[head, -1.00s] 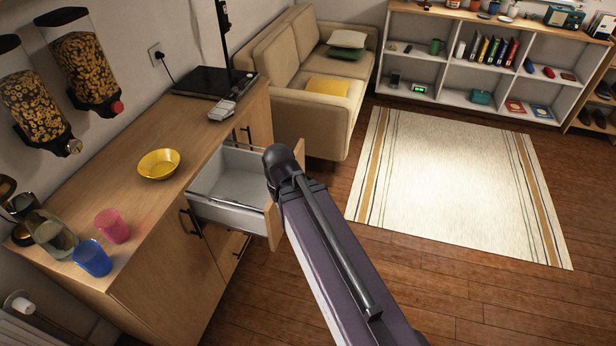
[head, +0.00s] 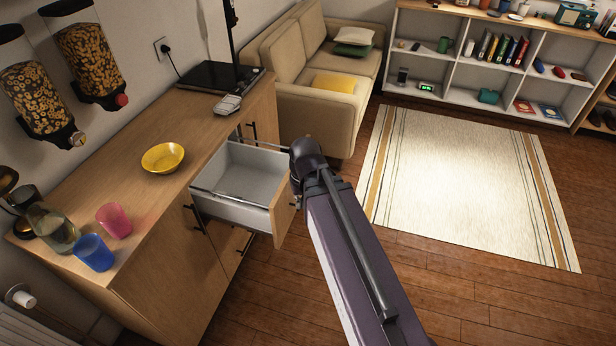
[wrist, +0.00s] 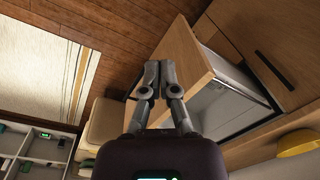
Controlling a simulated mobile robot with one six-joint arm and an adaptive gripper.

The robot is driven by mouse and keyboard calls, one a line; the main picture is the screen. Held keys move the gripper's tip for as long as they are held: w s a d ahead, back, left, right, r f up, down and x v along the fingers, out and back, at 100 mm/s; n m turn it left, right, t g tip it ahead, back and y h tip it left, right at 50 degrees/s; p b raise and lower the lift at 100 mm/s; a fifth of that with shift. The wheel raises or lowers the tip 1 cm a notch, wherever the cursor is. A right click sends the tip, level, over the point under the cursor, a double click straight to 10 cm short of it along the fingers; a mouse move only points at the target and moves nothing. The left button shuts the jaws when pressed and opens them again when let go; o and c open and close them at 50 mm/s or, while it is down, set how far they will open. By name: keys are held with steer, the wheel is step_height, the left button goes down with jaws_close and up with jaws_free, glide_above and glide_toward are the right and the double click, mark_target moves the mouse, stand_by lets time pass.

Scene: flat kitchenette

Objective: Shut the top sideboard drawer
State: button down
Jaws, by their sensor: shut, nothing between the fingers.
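The top sideboard drawer (head: 245,175) stands open, pulled out from the wooden sideboard (head: 140,215). It is a pale grey box with a wooden front panel (head: 284,210), and its visible inside looks empty. In the wrist view the drawer front (wrist: 184,52) is just right of my gripper (wrist: 152,78), with the grey drawer interior (wrist: 235,98) beyond it. My gripper's two fingers are together with nothing between them, close to the outer face of the front; I cannot tell whether they touch it. In the head view my arm hides the fingers.
On the sideboard top are a yellow bowl (head: 163,158), a pink cup (head: 114,219), a blue cup (head: 94,252) and a grey handset (head: 228,104). A beige sofa (head: 310,85) stands just beyond the sideboard. The rug (head: 465,185) and floor at right are clear.

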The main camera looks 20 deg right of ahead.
steer(key=w+d+f+m+t+y+b, duration=0.2)
steer(key=w+d+f+y+b, duration=0.15)
steer(key=w+f+b, duration=0.45)
steer(key=w+d+f+m+t+y+b, duration=0.15)
steer(key=w+f+y+b, duration=0.35)
steer(key=b, duration=0.6)
steer(key=w+d+f+m+t+y+b, duration=0.1)
steer(key=w+d+f+t+y+b, duration=0.1)
steer(key=d+b, duration=0.6)
steer(key=w+d+f+m+t+y+b, duration=0.2)
steer(key=w+d+f+t+y+b, duration=0.1)
steer(key=d+b, duration=0.5)
steer(key=shift+w+d+t+b, duration=0.4)
steer(key=shift+w+d+t, duration=0.05)
steer(key=shift+d+t, duration=0.6)
steer(key=shift+a+f, duration=0.1)
steer(key=shift+a, duration=0.05)
steer(key=x, duration=1.4)
steer(key=shift+w+m, duration=0.1)
steer(key=shift+m, duration=0.15)
